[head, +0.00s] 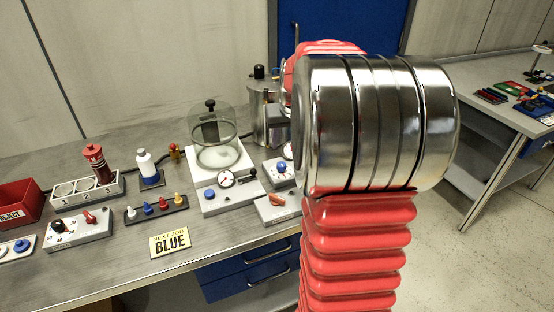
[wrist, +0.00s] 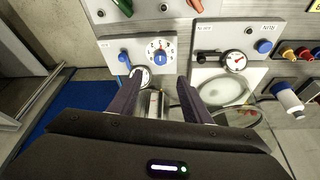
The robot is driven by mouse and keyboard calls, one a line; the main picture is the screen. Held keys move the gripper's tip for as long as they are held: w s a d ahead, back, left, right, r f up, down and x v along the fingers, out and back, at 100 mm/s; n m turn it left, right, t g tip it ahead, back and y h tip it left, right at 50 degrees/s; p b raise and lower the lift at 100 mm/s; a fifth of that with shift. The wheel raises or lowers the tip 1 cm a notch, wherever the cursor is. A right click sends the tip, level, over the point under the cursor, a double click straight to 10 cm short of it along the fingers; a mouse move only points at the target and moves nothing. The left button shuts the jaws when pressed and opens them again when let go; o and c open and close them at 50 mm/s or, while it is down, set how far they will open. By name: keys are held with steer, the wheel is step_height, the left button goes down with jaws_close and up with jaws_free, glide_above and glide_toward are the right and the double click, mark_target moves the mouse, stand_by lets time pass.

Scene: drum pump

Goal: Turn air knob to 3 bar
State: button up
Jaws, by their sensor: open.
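The air knob (wrist: 160,54) is a small blue knob on a white numbered dial, fixed to a pale box in the wrist view. Its exact setting is too small to read. What looks like the same knob (head: 282,167) shows beside my arm in the head view. A round pressure gauge (wrist: 141,75) sits by the box, partly covered by my left finger. My gripper (wrist: 158,82) is open and empty, its fingers pointing toward the dial, with the knob just beyond and between the fingertips. In the head view my arm hides the gripper.
A blue lever (wrist: 124,61) stands left of the dial. A glass bell jar (head: 212,140) stands on a white base with another gauge (head: 226,179). A metal drum (head: 266,118) is behind. Several pegs, a bottle (head: 146,165) and a red bin (head: 15,200) stand further left.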

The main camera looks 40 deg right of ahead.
mark_target(281, 164)
stand_by(0.3)
steer(key=x, duration=1.3)
steer(key=shift+w+f, duration=0.25)
steer(key=shift+f, duration=0.05)
steer(key=shift+c, duration=0.2)
steer(key=c, duration=1)
steer(key=shift+d+n, duration=0.1)
steer(key=shift+n, duration=0.4)
steer(key=o, duration=1)
steer(key=shift+o, duration=0.2)
steer(key=shift+r, duration=0.15)
